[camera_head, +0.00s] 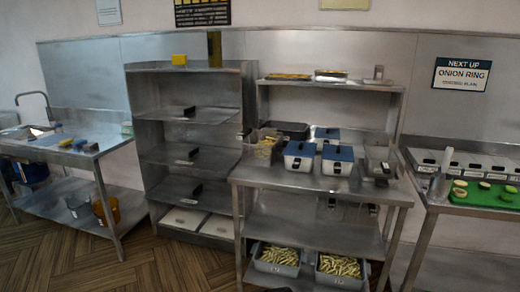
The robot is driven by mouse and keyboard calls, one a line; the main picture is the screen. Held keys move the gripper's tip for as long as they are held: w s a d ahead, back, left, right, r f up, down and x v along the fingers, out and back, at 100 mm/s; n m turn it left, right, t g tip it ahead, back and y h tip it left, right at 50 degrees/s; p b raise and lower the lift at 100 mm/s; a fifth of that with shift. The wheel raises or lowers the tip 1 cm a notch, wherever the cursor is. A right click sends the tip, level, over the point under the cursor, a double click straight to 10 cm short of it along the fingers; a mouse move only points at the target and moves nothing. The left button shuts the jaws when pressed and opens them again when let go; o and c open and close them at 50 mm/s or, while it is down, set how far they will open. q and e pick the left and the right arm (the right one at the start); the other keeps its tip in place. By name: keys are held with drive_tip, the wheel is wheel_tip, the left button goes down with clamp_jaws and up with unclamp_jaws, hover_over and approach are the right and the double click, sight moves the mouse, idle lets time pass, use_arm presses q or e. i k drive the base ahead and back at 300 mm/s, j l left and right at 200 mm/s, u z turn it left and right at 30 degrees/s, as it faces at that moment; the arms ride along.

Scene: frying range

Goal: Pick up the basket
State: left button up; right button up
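A small see-through basket (262,145), perhaps wire mesh, stands at the back left corner of the steel table (300,183). It looks yellowish inside, but its contents are too small to make out. A dark bin stands behind it, and a blue-lidded container (299,158) stands to its right. A metal container with a dark handle (381,163) stands at the table's right end; I cannot tell whether it is also a basket. Neither of my grippers is in view.
A steel shelf rack (188,66) stands left of the table. Grey bins of fries (278,258) sit low under it. A counter with a green board (484,196) is at right, a sink table (75,153) at left. Wooden floor (170,265) is open at front left.

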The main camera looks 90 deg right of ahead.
sight(262, 148)
drive_tip(key=z, duration=2.8)
drive_tip(key=i+l, duration=0.45)
